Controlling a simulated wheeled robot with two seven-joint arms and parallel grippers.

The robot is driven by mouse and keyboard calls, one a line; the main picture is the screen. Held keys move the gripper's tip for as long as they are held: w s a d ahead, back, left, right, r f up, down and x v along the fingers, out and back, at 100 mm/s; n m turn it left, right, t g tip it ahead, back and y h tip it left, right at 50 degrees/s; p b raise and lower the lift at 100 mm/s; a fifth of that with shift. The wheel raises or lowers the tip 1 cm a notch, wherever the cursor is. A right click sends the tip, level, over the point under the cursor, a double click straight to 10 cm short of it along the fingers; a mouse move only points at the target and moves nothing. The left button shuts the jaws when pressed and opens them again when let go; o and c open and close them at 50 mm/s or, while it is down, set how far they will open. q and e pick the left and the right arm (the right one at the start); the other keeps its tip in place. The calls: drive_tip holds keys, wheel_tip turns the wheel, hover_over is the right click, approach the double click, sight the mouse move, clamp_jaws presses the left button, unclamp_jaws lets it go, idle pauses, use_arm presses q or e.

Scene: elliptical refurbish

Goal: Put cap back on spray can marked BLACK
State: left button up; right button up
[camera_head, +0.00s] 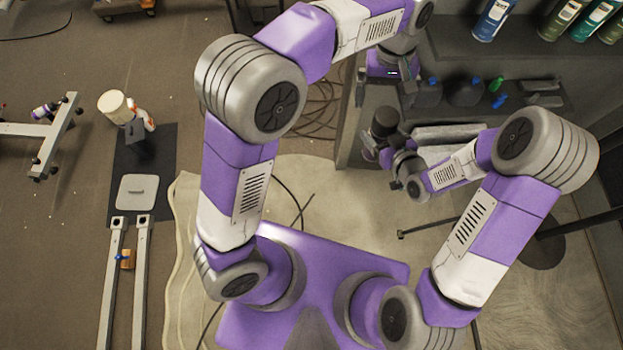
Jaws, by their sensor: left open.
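My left arm reaches up and across to the shelf unit. My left gripper (385,92) points down there, its dark fingers apart, with nothing clearly between them. A dark cylindrical object (384,121) is just below it, by the hand of my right arm; I cannot read any marking or tell whether it is the BLACK can or its cap. My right gripper (372,153) is close beside this object, small and partly hidden by its own wrist, so its jaws cannot be made out. No cap can be identified for certain.
Blue (494,18), olive (560,18) and teal (594,20) cans stand on the upper shelf (455,45). Dark containers (466,92) and small blue and green items are on the lower shelf. A dark round-based stand (540,240) is at right.

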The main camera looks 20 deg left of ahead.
use_arm(q)
drive_tip(key=s+a+f+m, duration=0.1)
drive_tip(key=a+f, duration=0.3)
drive_tip(key=f, duration=0.3)
drive_tip(key=s+a+f+m+h, duration=0.1)
drive_tip(key=a+f, duration=0.2)
drive_tip(key=f, duration=0.4)
drive_tip(key=s+a+f+m, duration=0.1)
drive_tip(key=a+f, duration=0.3)
drive_tip(key=f, duration=0.4)
drive_tip(key=s+f+n+t+h, duration=0.1)
drive_tip(key=s+f+n+h, duration=0.1)
drive_tip(key=s+f, duration=1.2)
drive_tip(key=shift+s+n+t, duration=0.4)
use_arm(e)
drive_tip(key=shift+w+r, duration=0.1)
drive_tip(key=w+d+r+m+t+h, duration=0.1)
drive_tip(key=d+m+h, duration=0.3)
drive_tip(key=d, duration=0.2)
drive_tip(key=d+r+m+t+h, duration=0.1)
drive_tip(key=d+m+t+h, duration=0.1)
drive_tip(key=d+m+h, duration=0.2)
drive_tip(key=d, duration=0.3)
drive_tip(key=shift+w+d+h, duration=0.25)
drive_tip(key=shift+w+h, duration=0.15)
